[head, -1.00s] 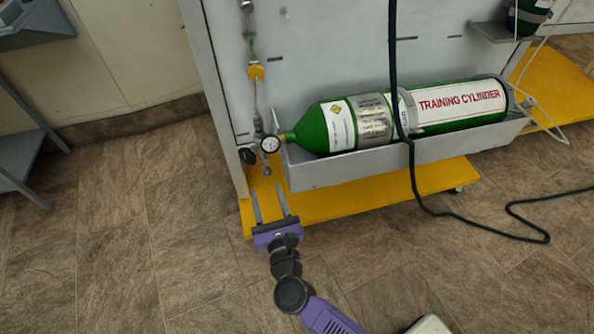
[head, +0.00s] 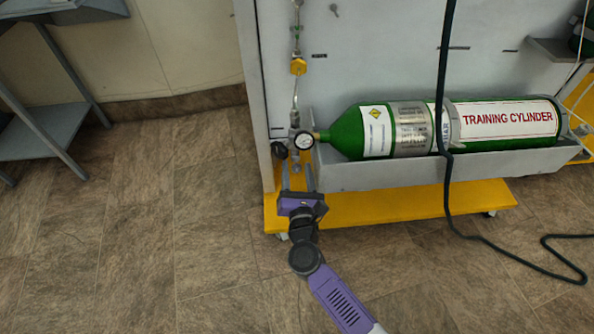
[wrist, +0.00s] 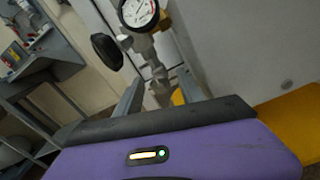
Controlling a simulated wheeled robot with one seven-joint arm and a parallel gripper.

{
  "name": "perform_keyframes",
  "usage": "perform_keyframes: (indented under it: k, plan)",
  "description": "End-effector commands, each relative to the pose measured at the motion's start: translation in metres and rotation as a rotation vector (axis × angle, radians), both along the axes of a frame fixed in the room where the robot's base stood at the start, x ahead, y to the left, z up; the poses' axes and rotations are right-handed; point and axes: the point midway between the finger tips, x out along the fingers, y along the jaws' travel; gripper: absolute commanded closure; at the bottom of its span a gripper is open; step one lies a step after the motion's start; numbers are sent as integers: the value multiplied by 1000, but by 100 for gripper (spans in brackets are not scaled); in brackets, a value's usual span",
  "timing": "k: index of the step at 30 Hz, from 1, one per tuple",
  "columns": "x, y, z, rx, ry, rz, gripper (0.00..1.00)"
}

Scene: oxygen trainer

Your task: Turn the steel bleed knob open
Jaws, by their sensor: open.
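The small steel bleed knob (head: 296,167) hangs at the bottom of the valve fitting, just below the round white gauge (head: 304,141). In the wrist view the steel knob (wrist: 158,89) shows between the two fingers, below the gauge (wrist: 138,12). My gripper (head: 297,174) points at the fitting with its fingers apart, one on each side of the knob. The wrist view also shows my gripper (wrist: 157,65) open. I cannot tell whether either finger touches the knob.
A black knob (head: 279,150) sits left of the gauge, close to my left finger. The green cylinder (head: 345,132) lies in a grey tray (head: 400,178) on the right. A yellow base (head: 380,210) is below. A black hose (head: 446,110) hangs in front. Floor at left is clear.

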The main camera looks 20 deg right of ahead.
Motion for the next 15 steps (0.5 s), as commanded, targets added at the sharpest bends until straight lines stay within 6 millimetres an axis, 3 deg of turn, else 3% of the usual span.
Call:
perform_keyframes:
  k: [9,15]
  plan:
    - [3,-1,0,-1,1,0,54]
    - [3,-1,0,-1,1,0,91]
